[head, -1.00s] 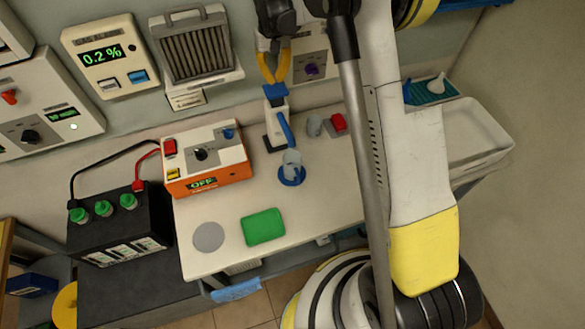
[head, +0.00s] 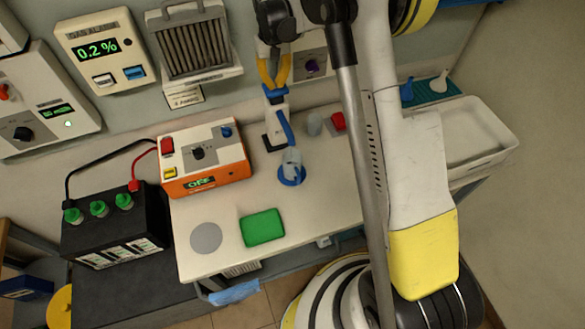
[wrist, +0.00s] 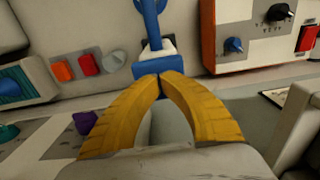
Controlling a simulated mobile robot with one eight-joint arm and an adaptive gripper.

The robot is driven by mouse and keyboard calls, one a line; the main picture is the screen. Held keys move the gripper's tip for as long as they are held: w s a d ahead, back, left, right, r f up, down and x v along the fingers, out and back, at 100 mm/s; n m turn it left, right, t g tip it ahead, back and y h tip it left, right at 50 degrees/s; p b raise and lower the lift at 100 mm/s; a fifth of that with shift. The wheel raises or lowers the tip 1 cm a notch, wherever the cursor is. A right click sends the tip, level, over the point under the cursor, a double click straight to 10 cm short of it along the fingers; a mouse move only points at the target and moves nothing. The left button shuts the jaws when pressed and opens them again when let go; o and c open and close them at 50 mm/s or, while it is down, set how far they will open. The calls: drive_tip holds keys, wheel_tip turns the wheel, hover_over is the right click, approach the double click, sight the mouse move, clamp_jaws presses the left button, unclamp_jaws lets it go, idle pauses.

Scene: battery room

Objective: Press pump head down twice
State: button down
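The pump has a blue head (head: 276,97) on a white body, with a blue spout slanting down to the front. It stands on a dark base on the white bench. My gripper (head: 274,86) has its yellow fingertips together just over the pump head, touching or very near it. In the wrist view, the fingertips (wrist: 160,77) meet at the blue head (wrist: 147,70), and nothing shows pinched between them. The fingers hide part of the pump. A clear cup (head: 292,158) stands on a blue disc in front of the spout.
An orange-white box (head: 205,158) reading OFF stands left of the pump. A green pad (head: 262,228) and grey disc (head: 206,238) lie in front. A white tray (head: 490,155) is far right.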

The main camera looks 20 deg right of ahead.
drive_tip(key=shift+f+b, duration=0.9)
drive_tip(key=shift+f, duration=0.4)
drive_tip(key=shift+f+b, duration=0.3)
drive_tip(key=shift+f, duration=0.1)
drive_tip(key=shift+r, duration=0.1)
drive_tip(key=shift+r+p, duration=1.85)
drive_tip(key=shift+r, duration=1.75)
drive_tip(key=shift+r, duration=0.15)
wheel_tip(320, 180, up, 6)
drive_tip(key=p, duration=0.3)
drive_tip(key=shift+s, duration=0.1)
